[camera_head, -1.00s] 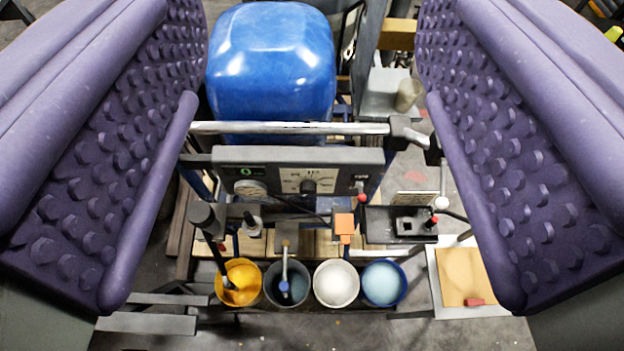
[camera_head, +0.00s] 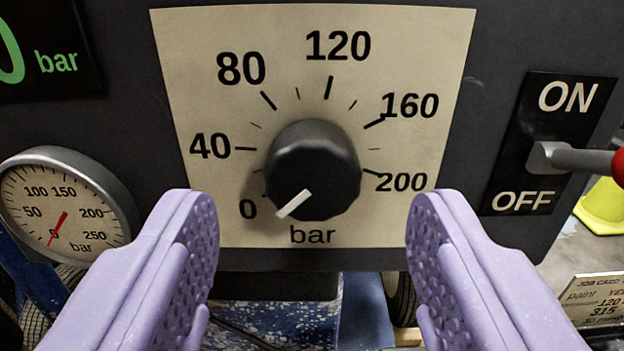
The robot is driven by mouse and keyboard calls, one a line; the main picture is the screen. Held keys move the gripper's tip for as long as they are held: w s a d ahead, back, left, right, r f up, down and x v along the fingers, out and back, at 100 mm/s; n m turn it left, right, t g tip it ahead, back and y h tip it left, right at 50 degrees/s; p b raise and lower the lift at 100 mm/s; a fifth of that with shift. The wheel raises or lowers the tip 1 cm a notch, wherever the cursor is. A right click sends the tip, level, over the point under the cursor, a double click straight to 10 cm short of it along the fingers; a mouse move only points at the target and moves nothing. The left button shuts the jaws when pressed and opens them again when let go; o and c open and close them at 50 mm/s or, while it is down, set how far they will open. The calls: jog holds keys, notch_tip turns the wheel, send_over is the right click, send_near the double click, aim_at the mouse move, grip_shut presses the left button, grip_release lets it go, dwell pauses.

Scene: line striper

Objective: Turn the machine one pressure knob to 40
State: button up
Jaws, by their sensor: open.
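The black pressure knob (camera_head: 313,168) sits in the middle of a cream dial plate (camera_head: 440,60) marked 0, 40, 80, 120, 160 and 200 bar. Its white pointer (camera_head: 293,204) points down and left, near the 0 mark. My gripper (camera_head: 312,235) is open, with its two purple studded fingers left and right of the knob, lower in the picture and nearer the camera. Nothing is between the fingers, and they do not appear to touch the knob. The 40 mark (camera_head: 245,149) is left of the knob.
A round gauge (camera_head: 66,206) is on the left, its red needle near the low end. A green display (camera_head: 45,50) is above it. An ON/OFF switch (camera_head: 570,158) with a red-tipped lever juts out at the right. A job card (camera_head: 600,298) is at the lower right.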

aim_at(314, 190)
jog(key=shift+w, duration=1.8)
jog(key=c, duration=1)
jog(key=shift+b, duration=0.3)
jog(key=shift+c, duration=0.2)
jog(key=shift+m, duration=0.4)
jog(key=m+b, duration=0.3)
jog(key=shift+f+m, duration=0.1)
jog(key=shift+m, duration=0.3)
jog(key=m+b, duration=0.2)
jog(key=m, duration=0.2)
jog(key=shift+m, duration=0.4)
